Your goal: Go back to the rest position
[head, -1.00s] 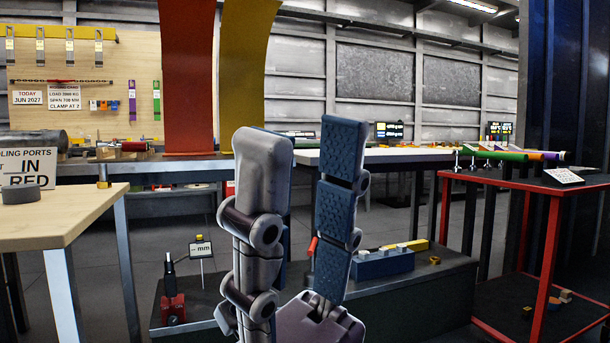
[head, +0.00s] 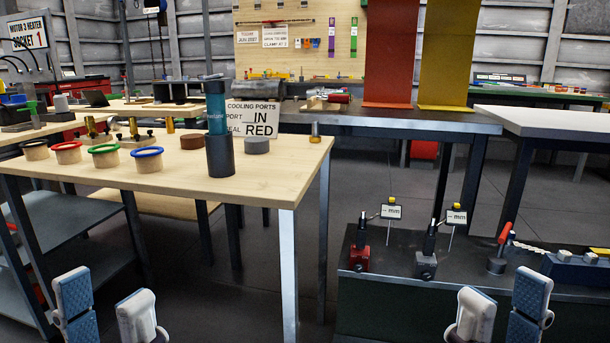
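My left gripper (head: 108,305) is at the bottom left of the head view. Its two fingers stand apart, with nothing between them. My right gripper (head: 501,310) is at the bottom right, in front of the low dark bench. Its two fingers are also apart, with nothing between them. Both grippers point up in the picture, and their lower parts are cut off by the bottom edge. Neither one appears to touch anything.
A wooden table (head: 230,183) stands ahead on the left with ringed cups, a dark cylinder (head: 220,156) and a cooling ports sign (head: 252,119). A low dark bench (head: 400,285) on the right holds gauge stands and a blue block (head: 577,272). Grey floor (head: 385,175) shows between them.

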